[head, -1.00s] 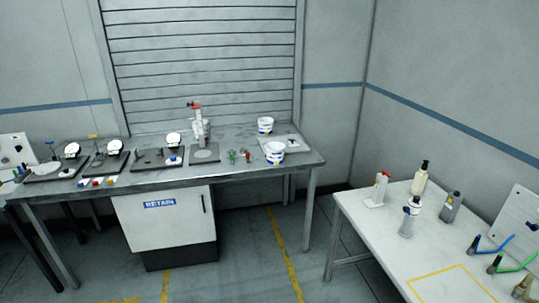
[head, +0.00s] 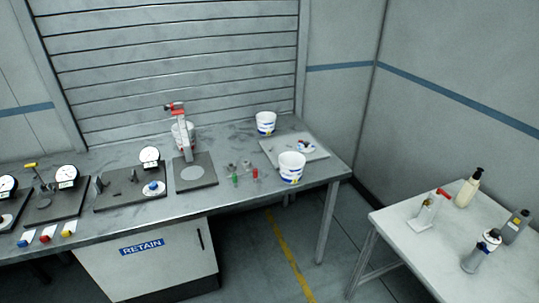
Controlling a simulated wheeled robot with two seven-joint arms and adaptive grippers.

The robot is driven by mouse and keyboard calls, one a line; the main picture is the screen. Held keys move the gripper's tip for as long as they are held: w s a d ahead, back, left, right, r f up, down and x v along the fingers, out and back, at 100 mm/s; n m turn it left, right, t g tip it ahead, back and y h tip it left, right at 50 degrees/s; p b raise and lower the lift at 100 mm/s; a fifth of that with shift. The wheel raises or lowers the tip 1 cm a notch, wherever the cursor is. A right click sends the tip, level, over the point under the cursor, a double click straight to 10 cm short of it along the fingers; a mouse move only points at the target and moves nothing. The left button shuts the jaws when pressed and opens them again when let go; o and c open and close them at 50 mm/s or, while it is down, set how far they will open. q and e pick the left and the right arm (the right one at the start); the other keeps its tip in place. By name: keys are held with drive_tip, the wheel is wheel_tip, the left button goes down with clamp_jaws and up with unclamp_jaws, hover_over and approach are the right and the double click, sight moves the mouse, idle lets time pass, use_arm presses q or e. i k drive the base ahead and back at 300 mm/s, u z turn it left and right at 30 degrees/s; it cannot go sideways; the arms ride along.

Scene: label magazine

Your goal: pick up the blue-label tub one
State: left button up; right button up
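A white tub with a blue label (head: 292,167) stands upright near the right front corner of the grey bench (head: 245,205). A second white tub with blue on it (head: 265,123) stands farther back on the bench. A third white tub-like shape (head: 178,134) is partly hidden behind a red-handled upright tool; its label cannot be made out. Neither of my grippers is in view.
The red-handled tool (head: 184,140) and dial gauges (head: 149,155) stand to the left. A white table (head: 400,250) with bottles is at right. Floor shows between bench and table.

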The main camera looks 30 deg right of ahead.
sight(292, 164)
drive_tip(key=z, duration=0.4)
drive_tip(key=i, duration=1.7)
drive_tip(key=z, duration=0.5)
